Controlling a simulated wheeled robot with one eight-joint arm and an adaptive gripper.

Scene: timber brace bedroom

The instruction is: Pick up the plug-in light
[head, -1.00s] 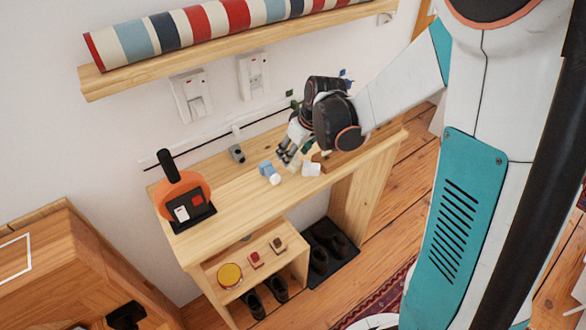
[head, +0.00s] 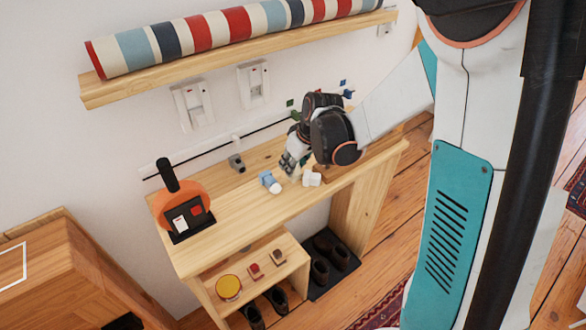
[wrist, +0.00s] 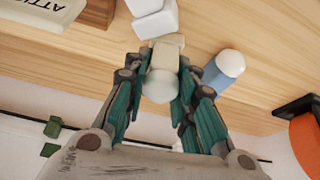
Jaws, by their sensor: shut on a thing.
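A cream plug-in light (wrist: 162,82) with a rounded end sits between the two fingers of my gripper (wrist: 160,90) in the wrist view. The fingers are shut on its sides. In the head view, my gripper (head: 291,168) is low over the wooden table, and the held light is mostly hidden by the fingers. A blue and white piece of similar shape (wrist: 224,68) lies just right of the gripper in the wrist view. It also shows left of the gripper in the head view (head: 270,182). A white blocky piece (wrist: 153,18) lies close to the held light.
The wooden table (head: 225,205) has an orange round item on a black stand (head: 187,210) at its left end. A small grey object (head: 237,163) is near the wall. A shelf (head: 235,62) overhangs behind.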

